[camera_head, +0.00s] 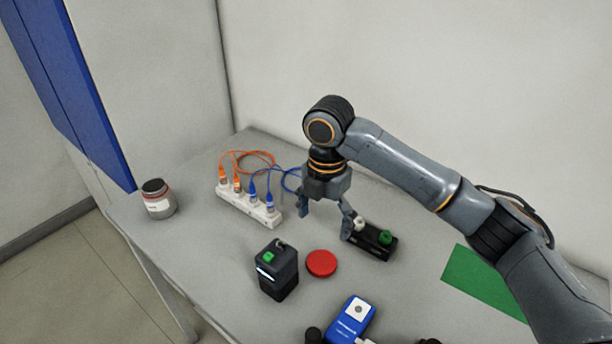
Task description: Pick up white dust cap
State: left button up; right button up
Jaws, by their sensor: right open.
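The white dust cap (359,223) is a small pale piece at the left end of a black holder (370,246), with a green cap (385,237) at its right end. My right gripper (325,226) points down with its fingers spread apart. Its right finger is close to the white cap in the picture; I cannot tell whether they touch. Nothing shows between the fingers. My left gripper is not in view.
A white strip (247,205) with orange and blue cables stands behind left. A black box (276,270) with a green button, a red disc (321,263) and a blue device (351,319) are in front. A jar (158,199) stands far left; a green mat (482,283) lies right.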

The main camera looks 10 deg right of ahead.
aim_at(360, 223)
jog(key=k+j, duration=0.15)
jog(key=k, duration=0.35)
jog(key=k+j, duration=0.15)
jog(key=k, duration=0.35)
jog(key=k+j, duration=0.15)
jog(key=k, duration=0.3)
